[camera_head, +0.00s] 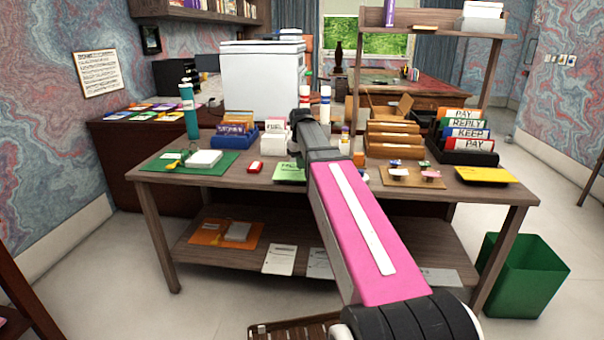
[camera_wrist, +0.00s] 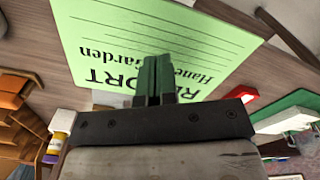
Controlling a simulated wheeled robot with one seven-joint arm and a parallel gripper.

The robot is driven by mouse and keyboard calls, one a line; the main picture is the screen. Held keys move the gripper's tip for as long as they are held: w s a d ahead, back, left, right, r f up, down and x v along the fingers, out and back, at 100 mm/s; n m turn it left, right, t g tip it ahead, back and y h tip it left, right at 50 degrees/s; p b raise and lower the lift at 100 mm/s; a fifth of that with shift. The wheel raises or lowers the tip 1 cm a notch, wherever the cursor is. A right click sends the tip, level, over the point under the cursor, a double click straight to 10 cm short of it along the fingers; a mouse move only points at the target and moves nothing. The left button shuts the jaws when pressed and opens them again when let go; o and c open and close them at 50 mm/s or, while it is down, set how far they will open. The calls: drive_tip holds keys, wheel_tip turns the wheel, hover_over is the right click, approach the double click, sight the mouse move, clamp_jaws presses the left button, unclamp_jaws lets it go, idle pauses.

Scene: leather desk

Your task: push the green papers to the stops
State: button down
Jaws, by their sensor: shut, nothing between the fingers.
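A green paper (camera_wrist: 165,25) headed "REPORT" lies flat on the wooden desk in the wrist view, printed with lines. Part of it shows in the head view (camera_head: 288,172), at the desk's front edge and left of my arm. My gripper (camera_wrist: 153,65) is shut and empty, with its fingers over the lower middle of the paper and hiding part of its heading. I cannot tell whether the fingertips touch the paper. I cannot make out any stops for certain.
A red box (camera_head: 255,167) and a green mat (camera_head: 165,160) bearing a white block lie left of the paper. Wooden sorters (camera_head: 393,140) and a brown board (camera_head: 412,178) stand to the right. A white file box (camera_head: 273,142) is behind.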

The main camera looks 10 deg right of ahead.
sight(299, 180)
drive_tip(key=shift+f, duration=1.15)
idle(1.3)
drive_tip(key=shift+r, duration=0.6)
drive_tip(key=shift+s, duration=0.1)
drive_tip(key=shift+s+a, duration=0.4)
drive_tip(key=shift+s, duration=0.85)
drive_tip(key=shift+s+a, duration=0.45)
drive_tip(key=shift+s, duration=0.85)
drive_tip(key=shift+s+a, duration=0.4)
drive_tip(key=shift+s, duration=0.85)
drive_tip(key=shift+f, duration=1.3)
drive_tip(key=shift+w+d, duration=0.15)
drive_tip(key=shift+w, duration=0.4)
